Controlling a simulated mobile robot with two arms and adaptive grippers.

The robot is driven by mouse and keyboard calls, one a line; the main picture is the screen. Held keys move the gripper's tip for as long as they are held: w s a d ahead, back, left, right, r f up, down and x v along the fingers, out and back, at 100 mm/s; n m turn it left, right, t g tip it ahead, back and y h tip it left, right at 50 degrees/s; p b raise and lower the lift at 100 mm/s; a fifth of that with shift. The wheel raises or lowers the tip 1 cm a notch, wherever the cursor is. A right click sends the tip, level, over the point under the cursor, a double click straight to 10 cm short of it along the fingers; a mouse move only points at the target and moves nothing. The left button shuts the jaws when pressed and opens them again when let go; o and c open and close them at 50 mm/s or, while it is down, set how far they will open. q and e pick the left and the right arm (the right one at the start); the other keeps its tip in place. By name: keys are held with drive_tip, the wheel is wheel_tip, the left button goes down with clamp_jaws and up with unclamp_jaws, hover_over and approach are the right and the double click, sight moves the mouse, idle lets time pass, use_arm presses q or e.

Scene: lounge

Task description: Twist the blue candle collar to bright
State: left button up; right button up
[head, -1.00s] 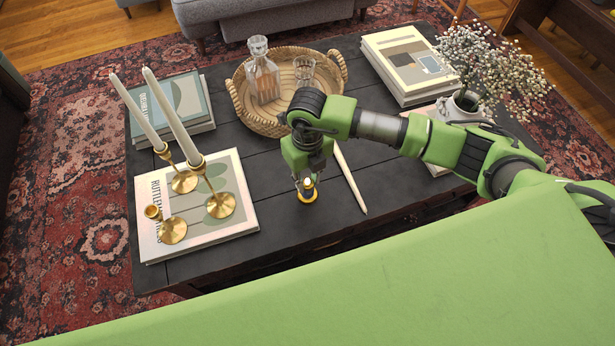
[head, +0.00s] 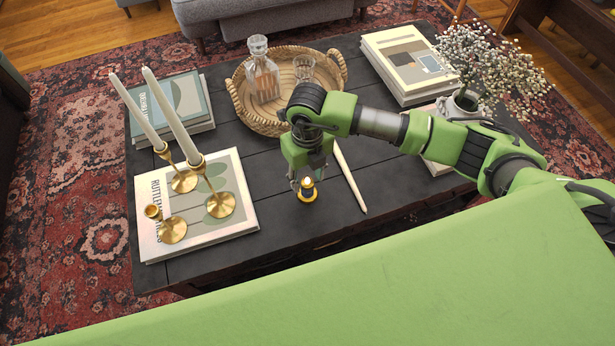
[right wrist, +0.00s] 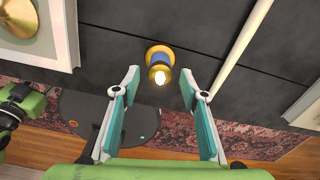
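The small candle (head: 307,191) stands upright on the dark table, gold at its base. In the right wrist view its blue collar (right wrist: 159,59) shows between the gold base and a gold top with a bright, glowing tip. My right gripper (right wrist: 160,85) is open, one finger on each side of the candle, with gaps visible and nothing held. In the head view the right gripper (head: 306,183) hangs down over the candle and partly hides it. My left gripper does not show in the head view.
A white taper candle (head: 349,177) lies just right of the gripper. A book (head: 154,240) with brass candlesticks (head: 220,203) is at left. A wicker tray (head: 238,103) with a decanter (head: 264,74) is behind.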

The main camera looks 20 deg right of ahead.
sight(307, 178)
wheel_tip(307, 178, up, 11)
idle(0.3)
idle(0.5)
